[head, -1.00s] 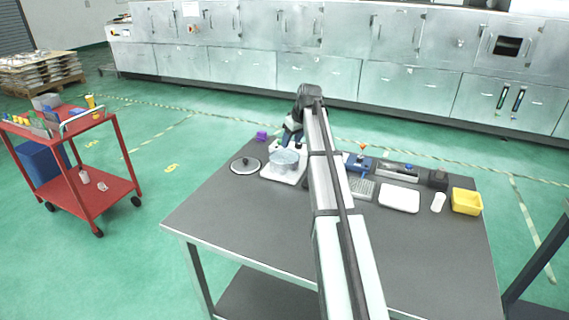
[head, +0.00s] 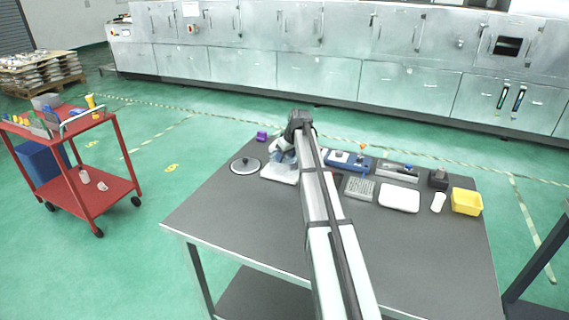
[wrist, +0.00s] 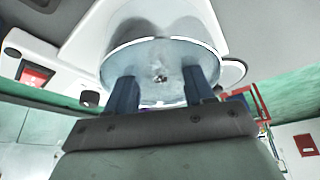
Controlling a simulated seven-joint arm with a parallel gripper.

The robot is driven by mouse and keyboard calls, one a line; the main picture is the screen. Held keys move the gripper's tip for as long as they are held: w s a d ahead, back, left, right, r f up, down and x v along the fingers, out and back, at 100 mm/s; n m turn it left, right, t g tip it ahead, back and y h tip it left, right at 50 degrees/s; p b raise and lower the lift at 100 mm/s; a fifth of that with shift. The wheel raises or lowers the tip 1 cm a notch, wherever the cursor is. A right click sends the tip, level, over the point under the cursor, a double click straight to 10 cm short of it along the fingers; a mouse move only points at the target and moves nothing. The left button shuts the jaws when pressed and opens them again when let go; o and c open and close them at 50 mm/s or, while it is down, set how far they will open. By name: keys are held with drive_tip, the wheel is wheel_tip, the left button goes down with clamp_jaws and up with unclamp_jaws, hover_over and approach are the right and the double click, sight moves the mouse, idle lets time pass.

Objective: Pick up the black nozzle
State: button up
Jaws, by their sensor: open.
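I cannot make out the black nozzle for certain in either view. A small dark spot shows near the bowl's middle, too small to identify. In the head view, my gripper (head: 285,158) is low over the white device (head: 278,174) at the table's back left. My arm hides most of the bowl there.
The grey table (head: 240,225) also carries a round lid with a dark knob (head: 245,165), a purple block (head: 262,136), a blue device (head: 348,162), a perforated rack (head: 360,188), a white tray (head: 399,198), a dark block (head: 438,178) and a yellow bin (head: 466,201). The front is clear.

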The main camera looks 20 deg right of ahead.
drive_tip(key=shift+w+f, duration=0.15)
drive_tip(key=shift+f, duration=0.15)
drive_tip(key=shift+c, duration=0.4)
clamp_jaws()
